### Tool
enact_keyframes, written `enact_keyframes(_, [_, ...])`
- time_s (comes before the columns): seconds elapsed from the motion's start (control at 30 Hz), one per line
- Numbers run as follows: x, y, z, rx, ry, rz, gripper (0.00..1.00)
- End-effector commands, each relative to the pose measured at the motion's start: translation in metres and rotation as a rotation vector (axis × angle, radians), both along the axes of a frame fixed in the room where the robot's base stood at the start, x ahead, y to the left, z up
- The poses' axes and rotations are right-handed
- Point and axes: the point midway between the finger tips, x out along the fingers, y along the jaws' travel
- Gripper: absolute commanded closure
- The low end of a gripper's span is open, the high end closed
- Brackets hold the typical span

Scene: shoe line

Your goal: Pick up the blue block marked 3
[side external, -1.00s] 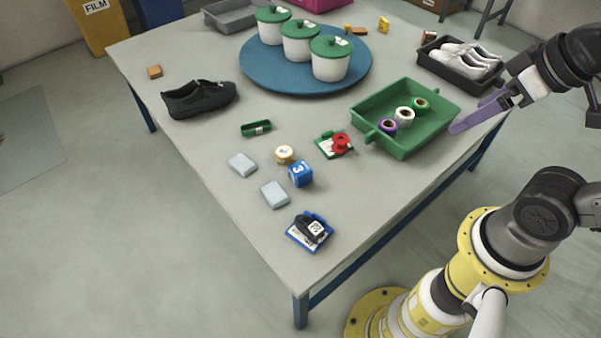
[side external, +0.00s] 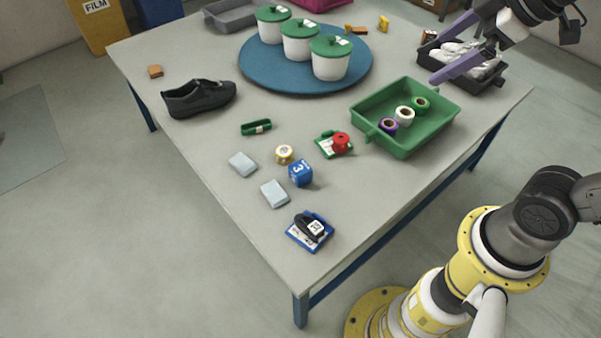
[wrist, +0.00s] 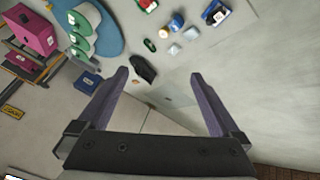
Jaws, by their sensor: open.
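The blue block marked 3 (side external: 300,174) sits on the table with its white 3 facing the camera in the side view. It looks like the small blue shape (wrist: 178,20) near the top of the wrist view. My gripper (side external: 442,58) is open and empty, with two purple fingers. It is in the air at the upper right of the side view, near the green tray and the shoe tray, well away from the block. In the wrist view the open fingers (wrist: 158,75) have nothing between them in their grip.
The green tray (side external: 448,119) holds rolls. A black shoe (side external: 198,99) stands left.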

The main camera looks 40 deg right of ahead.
Motion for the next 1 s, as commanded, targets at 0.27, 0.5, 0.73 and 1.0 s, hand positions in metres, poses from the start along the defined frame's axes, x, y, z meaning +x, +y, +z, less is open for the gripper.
enact_keyframes(0.27, [0.103, 0.007, 0.001, -0.166, 0.059, 0.276, 0.0])
enact_keyframes(0.5, [0.195, 0.018, -0.044, -0.272, 0.141, 0.5, 0.0])
enact_keyframes(0.73, [0.266, 0.031, -0.126, -0.323, 0.241, 0.676, 0.0])
enact_keyframes(1.0, [0.305, 0.047, -0.26, -0.31, 0.397, 0.793, 0.0])
